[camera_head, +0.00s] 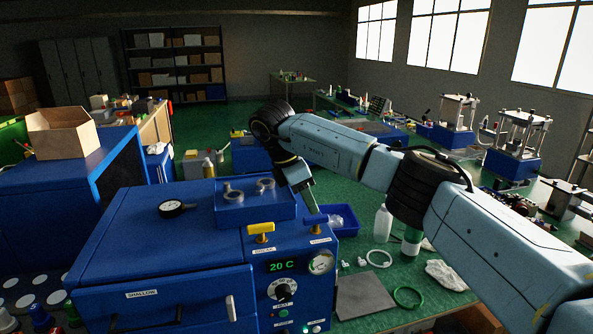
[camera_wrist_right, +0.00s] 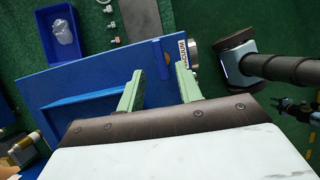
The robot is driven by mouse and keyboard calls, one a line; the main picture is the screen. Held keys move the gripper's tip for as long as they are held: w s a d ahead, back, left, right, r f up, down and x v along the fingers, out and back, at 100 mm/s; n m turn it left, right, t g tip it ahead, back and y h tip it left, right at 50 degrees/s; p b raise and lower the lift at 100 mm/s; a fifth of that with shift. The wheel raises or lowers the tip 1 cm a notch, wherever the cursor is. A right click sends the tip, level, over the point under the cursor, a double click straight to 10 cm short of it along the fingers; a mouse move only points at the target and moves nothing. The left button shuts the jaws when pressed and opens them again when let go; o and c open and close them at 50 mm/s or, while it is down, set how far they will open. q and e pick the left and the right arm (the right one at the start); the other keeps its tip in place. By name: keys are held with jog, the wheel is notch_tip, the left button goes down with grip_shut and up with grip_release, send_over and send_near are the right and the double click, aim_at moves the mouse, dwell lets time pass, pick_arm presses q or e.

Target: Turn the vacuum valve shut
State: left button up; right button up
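The blue vacuum oven (camera_head: 160,240) stands at the front left, with a control panel on its right. My right gripper (camera_head: 311,202) points down just above the vacuum valve. In the wrist view its green fingers (camera_wrist_right: 158,75) are apart, with the VACUUM label (camera_wrist_right: 182,54) near the right fingertip. Contact with the handle cannot be told. My left gripper is not in view.
The panel has a pressure gauge (camera_head: 321,262), a green 20 C display and a black knob (camera_head: 286,290). A blue bin (camera_head: 340,222), a white bottle (camera_head: 383,223) and a grey plate (camera_head: 366,296) lie to the right.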

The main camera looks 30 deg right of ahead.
jog(key=v, duration=0.9)
jog(key=shift+p, duration=0.45)
jog(key=shift+a, duration=0.2)
